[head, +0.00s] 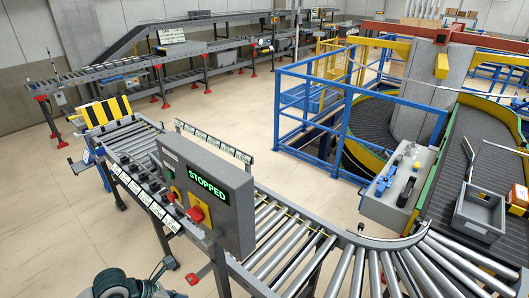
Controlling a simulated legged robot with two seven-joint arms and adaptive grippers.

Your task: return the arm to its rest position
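Part of one of my arms, a dark rounded joint, shows at the bottom edge left of centre in the head view. Thin dark parts beside it look like my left gripper (163,272), low in front of the roller conveyor's near side. Its fingers are too small and cut off to tell whether they are open or shut. No held object can be made out. My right gripper is not in view.
A grey control box (204,195) reading STOPPED, with a red knob, stands beside the roller conveyor (285,238). A grey tote (480,212) sits on the spiral belt at right. Blue railings (345,125) stand behind. Open floor (40,220) lies at left.

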